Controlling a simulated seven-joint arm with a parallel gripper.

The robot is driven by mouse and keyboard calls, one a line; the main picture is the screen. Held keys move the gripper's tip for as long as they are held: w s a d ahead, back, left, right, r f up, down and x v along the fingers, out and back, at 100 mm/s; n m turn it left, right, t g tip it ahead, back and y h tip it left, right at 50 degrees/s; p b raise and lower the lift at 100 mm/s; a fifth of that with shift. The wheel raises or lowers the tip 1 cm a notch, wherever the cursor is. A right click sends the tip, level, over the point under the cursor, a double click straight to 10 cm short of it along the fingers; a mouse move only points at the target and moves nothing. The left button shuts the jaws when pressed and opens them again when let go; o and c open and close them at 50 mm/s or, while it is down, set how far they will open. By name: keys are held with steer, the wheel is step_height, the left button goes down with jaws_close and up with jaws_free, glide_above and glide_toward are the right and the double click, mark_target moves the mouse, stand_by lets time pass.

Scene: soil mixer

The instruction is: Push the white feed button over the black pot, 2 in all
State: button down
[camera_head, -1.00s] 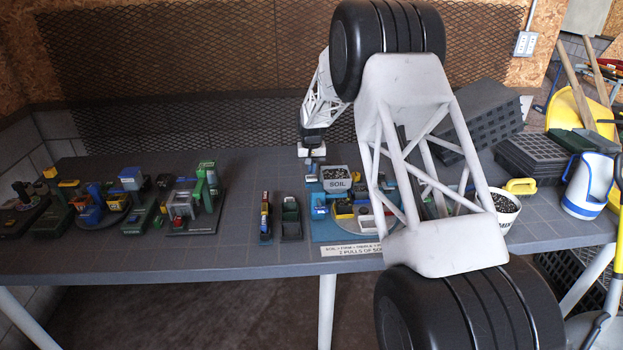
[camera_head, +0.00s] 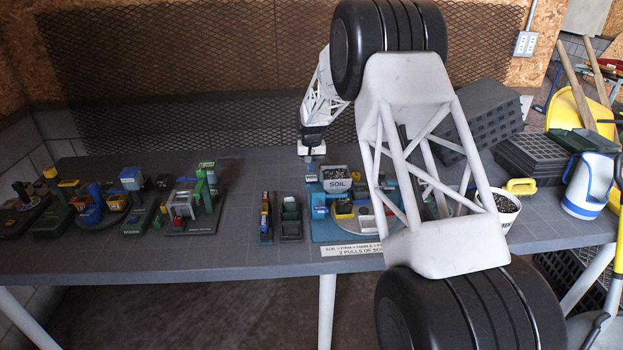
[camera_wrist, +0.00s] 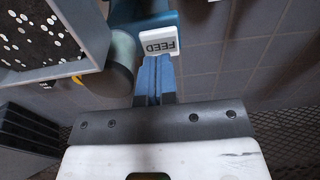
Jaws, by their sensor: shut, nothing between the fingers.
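The white feed button (camera_wrist: 160,43), lettered FEED, sits on a blue mount in the wrist view. My gripper (camera_wrist: 153,70) is shut and empty, its blue fingertips right at the button's near edge; I cannot tell whether they touch it. In the head view my gripper (camera_head: 311,174) points down at the back left of the blue mixer station, beside the grey SOIL hopper (camera_head: 337,180). The hopper, full of dark soil with white specks, also shows in the wrist view (camera_wrist: 45,38). I cannot make out the black pot for certain.
A white pot of soil (camera_head: 503,207) and stacked black trays (camera_head: 535,158) stand to the right, partly behind my arm. Small green and blue machines (camera_head: 195,203) stand on the left. A sign (camera_head: 352,251) is at the table's front edge.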

steer(key=shift+r, duration=2.25)
steer(key=s+d+r, duration=0.2)
steer(key=s+r, duration=0.5)
steer(key=s, duration=0.3)
steer(key=s+d+r+t, duration=0.1)
steer(key=s+d+r, duration=0.1)
steer(key=s+r, duration=0.6)
steer(key=s+d+r, duration=0.2)
steer(key=s+r, duration=0.3)
steer(key=s, duration=0.8)
steer(key=s+d+f, duration=0.1)
steer(key=s, duration=1.6)
steer(key=s+d+f+t, duration=0.1)
steer(key=s+d+f, duration=0.1)
steer(key=s, duration=1.6)
steer(key=shift+d+t, duration=0.2)
steer(key=shift+t, duration=0.1)
